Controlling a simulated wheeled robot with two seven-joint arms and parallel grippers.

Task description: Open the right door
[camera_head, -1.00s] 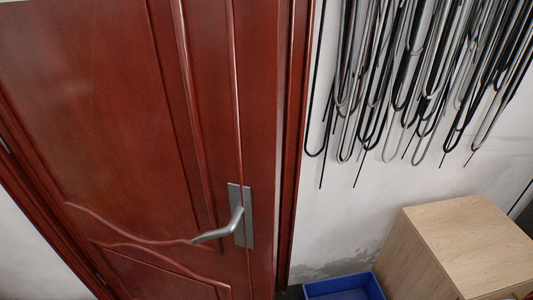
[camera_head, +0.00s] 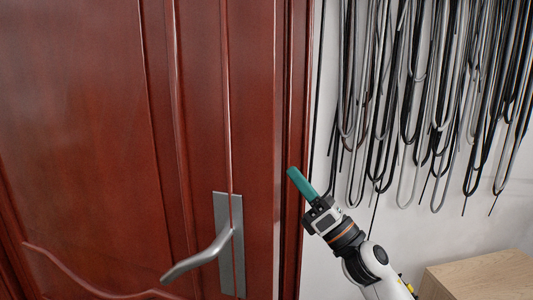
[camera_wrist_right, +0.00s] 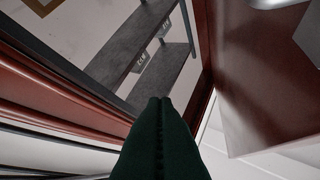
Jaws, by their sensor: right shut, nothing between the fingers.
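The red-brown wooden door (camera_head: 100,120) fills the left of the head view. Its grey lever handle (camera_head: 205,258) sits on a grey plate near the door's right edge. My right gripper (camera_head: 296,177) has green fingers, shut and empty, in front of the red door frame (camera_head: 297,80), right of and above the handle. In the right wrist view the shut fingers (camera_wrist_right: 160,105) point toward a gap between the frame (camera_wrist_right: 60,75) and the door panel (camera_wrist_right: 262,105). The door looks ajar there. Grey handle parts (camera_wrist_right: 310,38) show at upper right. My left gripper is not in view.
Several black and grey looped cables (camera_head: 425,100) hang on the white wall to the right. A light wooden box (camera_head: 485,277) stands at the lower right, near my right arm. Through the gap, the wrist view shows a grey shelf (camera_wrist_right: 155,65).

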